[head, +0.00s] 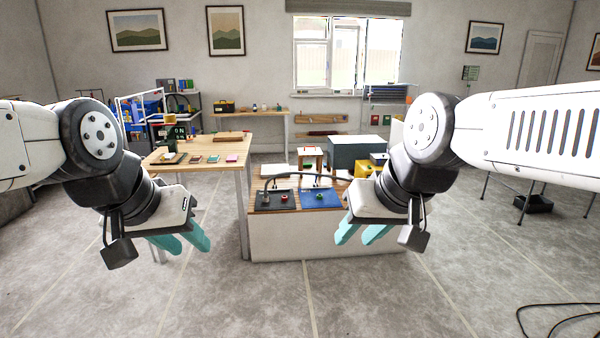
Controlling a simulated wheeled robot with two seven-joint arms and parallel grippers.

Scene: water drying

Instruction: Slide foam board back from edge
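I cannot pick out the foam board with certainty. A flat white panel (316,182) lies on the low bench, behind the dark and blue mats, and a white-topped piece (309,151) stands behind it; either may be the board. My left gripper (192,250) hangs in the air at the left, in front of the wooden table, with its teal fingers apart and nothing between them. My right gripper (353,243) hangs in front of the low bench, its teal fingers apart and empty. Both are well short of the panels.
The low bench (325,235) carries a dark mat (272,200), a blue mat (320,199), a curved grey tube, a grey-green box (355,151) and a yellow box (366,168). A wooden table (220,150) with small items stands left. The floor in front is clear; cables (560,318) lie at right.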

